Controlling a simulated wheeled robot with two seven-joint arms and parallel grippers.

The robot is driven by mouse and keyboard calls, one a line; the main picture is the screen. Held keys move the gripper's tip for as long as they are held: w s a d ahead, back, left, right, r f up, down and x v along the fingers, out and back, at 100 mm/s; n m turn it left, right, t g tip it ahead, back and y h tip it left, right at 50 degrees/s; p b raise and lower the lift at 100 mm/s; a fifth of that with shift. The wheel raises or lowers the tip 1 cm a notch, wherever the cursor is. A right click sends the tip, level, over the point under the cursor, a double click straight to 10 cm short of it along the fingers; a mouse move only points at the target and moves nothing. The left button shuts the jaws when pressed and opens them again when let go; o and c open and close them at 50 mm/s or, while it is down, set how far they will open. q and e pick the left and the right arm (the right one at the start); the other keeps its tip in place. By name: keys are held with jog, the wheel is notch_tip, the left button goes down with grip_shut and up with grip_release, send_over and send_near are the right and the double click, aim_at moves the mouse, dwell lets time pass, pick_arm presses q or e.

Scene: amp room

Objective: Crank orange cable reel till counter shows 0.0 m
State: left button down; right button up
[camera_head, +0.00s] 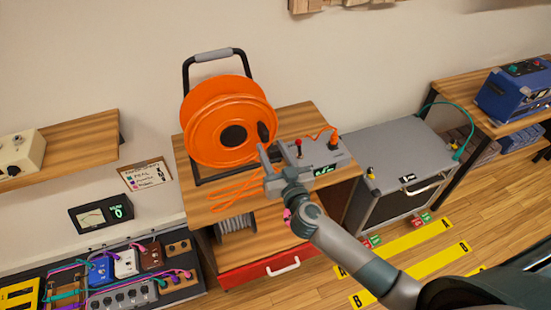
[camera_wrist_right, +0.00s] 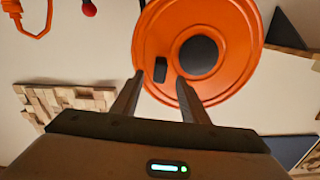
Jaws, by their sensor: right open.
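The orange cable reel (camera_head: 212,108) stands in a black frame with a grey top handle on the wooden bench. Its face has a dark hub (camera_head: 233,136) and a short black crank knob (camera_head: 263,132). My right gripper (camera_head: 271,150) is open just in front of the knob. In the right wrist view the knob (camera_wrist_right: 161,69) shows between the two fingertips (camera_wrist_right: 159,77), with nothing gripped. Loose orange cable (camera_head: 236,191) lies below the reel. A small green-lit display (camera_head: 326,170) is partly hidden by my arm, and I cannot read it surely. My left gripper is out of view.
A grey box with a red knob (camera_head: 299,143) and an orange-corded plug (camera_head: 333,141) stands right of my gripper. A grey amp cabinet (camera_head: 400,150) is beside the bench. A pedalboard (camera_head: 120,280) lies at lower left. Yellow strips mark the floor.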

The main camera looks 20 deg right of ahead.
aim_at(266, 138)
jog(key=shift+w+f+b, duration=0.1)
jog(key=shift+w+b, duration=0.3)
jog(key=shift+w, duration=0.5)
jog(key=w, duration=0.3)
jog(key=shift+w+a+r+p, duration=0.1)
jog(key=shift+w+r+p, duration=0.1)
jog(key=shift+r+p, duration=0.1)
jog(key=shift+w+f, duration=0.2)
jog(key=shift+w, duration=1)
grip_shut()
